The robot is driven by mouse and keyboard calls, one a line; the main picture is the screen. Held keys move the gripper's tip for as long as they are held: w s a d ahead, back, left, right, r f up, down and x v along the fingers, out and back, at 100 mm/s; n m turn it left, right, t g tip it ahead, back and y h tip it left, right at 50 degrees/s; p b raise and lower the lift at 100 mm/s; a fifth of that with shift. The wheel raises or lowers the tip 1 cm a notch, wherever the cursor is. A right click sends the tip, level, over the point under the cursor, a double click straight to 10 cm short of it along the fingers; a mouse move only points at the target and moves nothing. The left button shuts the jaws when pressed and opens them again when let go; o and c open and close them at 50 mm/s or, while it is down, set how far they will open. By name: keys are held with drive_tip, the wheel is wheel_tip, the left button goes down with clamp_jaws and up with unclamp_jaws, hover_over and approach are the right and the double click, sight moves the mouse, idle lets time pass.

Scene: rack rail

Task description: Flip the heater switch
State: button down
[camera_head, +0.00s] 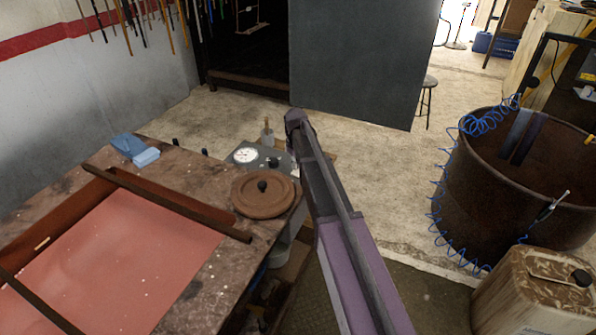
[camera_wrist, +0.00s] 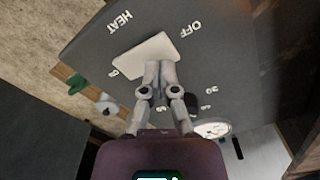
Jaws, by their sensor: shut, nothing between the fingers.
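In the wrist view a grey control panel (camera_wrist: 225,65) carries a pale rocker switch (camera_wrist: 140,58) between the printed words HEAT on the left and OFF on the right. My gripper (camera_wrist: 160,66) is shut and empty, its fingertips overlapping the right-hand part of the switch. Whether they touch it I cannot tell, and they hide part of it. The grey panel box (camera_head: 279,159) also shows in the head view, just left of my arm's end. The switch and my fingers are hidden there.
A white round gauge (camera_head: 246,155) and a dark knob (camera_head: 273,162) sit on the box. A brown round lid (camera_head: 264,194) and a tray with a pink sheet (camera_head: 140,250) are to the left. A rusty barrel (camera_head: 480,185) with a blue coiled hose stands right.

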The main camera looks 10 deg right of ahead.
sight(296, 173)
drive_tip(key=shift+f+b, duration=1.05)
drive_tip(key=shift+f, duration=0.05)
idle(1.0)
drive_tip(key=shift+r, duration=0.15)
drive_tip(key=shift+r+p, duration=3.4)
drive_tip(key=shift+p, duration=0.1)
drive_tip(key=shift+r, duration=0.1)
